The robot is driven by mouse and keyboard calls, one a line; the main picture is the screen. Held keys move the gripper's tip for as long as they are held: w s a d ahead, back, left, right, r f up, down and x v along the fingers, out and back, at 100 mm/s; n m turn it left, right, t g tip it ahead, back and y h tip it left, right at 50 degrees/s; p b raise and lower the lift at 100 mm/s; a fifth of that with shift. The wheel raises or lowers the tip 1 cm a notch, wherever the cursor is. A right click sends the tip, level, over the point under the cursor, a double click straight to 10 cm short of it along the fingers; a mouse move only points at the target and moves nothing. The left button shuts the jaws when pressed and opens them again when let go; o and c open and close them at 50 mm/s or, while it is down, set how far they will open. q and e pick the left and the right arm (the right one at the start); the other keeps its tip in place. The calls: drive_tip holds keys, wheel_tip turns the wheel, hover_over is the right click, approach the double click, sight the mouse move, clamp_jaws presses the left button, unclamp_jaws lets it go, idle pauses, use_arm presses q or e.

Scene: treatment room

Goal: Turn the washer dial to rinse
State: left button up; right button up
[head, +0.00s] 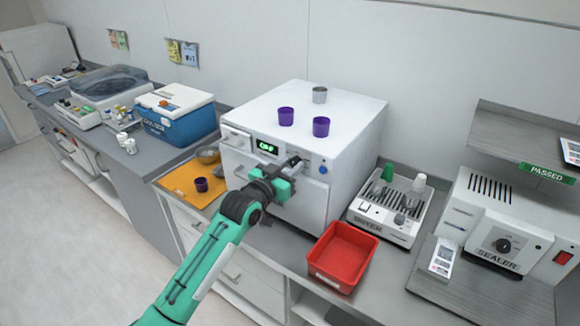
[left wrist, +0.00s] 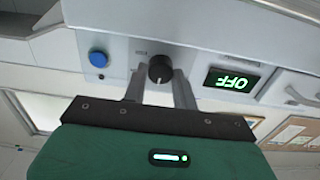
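The washer (head: 262,158) is a white box on the counter. Its green display (head: 267,147) is small in the head view; in the left wrist view the display (left wrist: 231,82) appears upside down and reads OFF. The black dial (left wrist: 160,69) sits on the front panel, between the display and a blue button (left wrist: 98,58). My left gripper (left wrist: 160,84) has one finger on each side of the dial, close against it, with the dial filling the gap. In the head view my left gripper (head: 287,172) is at the washer's front and partly hides the dial. My right gripper is not in view.
Purple cups (head: 286,116) and a grey cup (head: 319,95) stand on the washer. A red bin (head: 342,258), a dryer rack (head: 384,224) and a sealer (head: 497,250) are to the right.

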use_arm(q)
drive_tip(key=c, duration=0.4)
drive_tip(key=shift+n, duration=0.4)
drive_tip(key=shift+n+p, duration=0.7)
drive_tip(key=shift+n, duration=0.3)
drive_tip(key=n+p, duration=0.1)
drive_tip(key=n, duration=0.3)
drive_tip(key=shift+p, duration=0.35)
drive_tip(key=n+p, duration=0.1)
drive_tip(key=n, duration=0.4)
drive_tip(key=shift+a+f, duration=0.1)
drive_tip(key=shift+p, duration=0.3)
